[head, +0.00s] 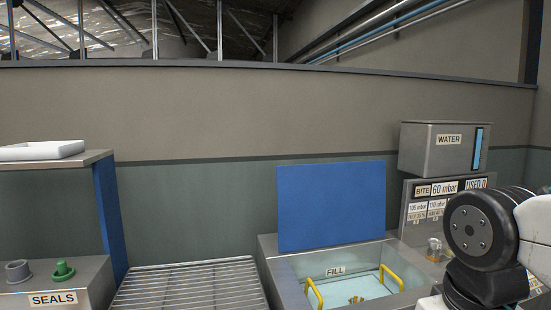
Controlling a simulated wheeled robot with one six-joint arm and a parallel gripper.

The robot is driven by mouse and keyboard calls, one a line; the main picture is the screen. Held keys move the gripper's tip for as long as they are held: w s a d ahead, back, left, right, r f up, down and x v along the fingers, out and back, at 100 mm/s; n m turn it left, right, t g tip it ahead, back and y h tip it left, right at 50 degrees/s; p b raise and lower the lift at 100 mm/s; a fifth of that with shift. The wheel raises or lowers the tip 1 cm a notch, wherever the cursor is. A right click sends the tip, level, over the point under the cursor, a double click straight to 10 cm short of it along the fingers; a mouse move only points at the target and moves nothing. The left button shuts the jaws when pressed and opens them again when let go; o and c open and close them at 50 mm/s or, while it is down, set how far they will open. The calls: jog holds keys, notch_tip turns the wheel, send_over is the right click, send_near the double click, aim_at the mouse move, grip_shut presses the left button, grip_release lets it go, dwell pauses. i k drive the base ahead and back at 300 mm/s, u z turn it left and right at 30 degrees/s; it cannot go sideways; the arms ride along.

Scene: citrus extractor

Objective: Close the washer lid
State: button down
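The blue washer lid (331,207) stands upright at the back edge of a grey metal washer tub (277,275), so the washer is open. Inside the tub is a pale blue-white surface with a "FILL" label (335,271). Two yellow handles, one at the left (314,294) and one at the right (391,278), rise inside the tub. A few small brownish pieces (356,300) show between them at the bottom edge of the picture. My arm's dark round joint is at the right; my gripper is out of view.
A slatted metal rack (188,290) adjoins the tub on the left. A "SEALS" box (55,285) and a white tray (42,150) are farther left. A "WATER" tank (432,152) and a labelled panel (412,235) stand right of the lid.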

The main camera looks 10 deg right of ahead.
aim_at(320, 205)
jog(key=z, duration=0.05)
jog(key=i, duration=1.05)
jog(key=z, duration=0.4)
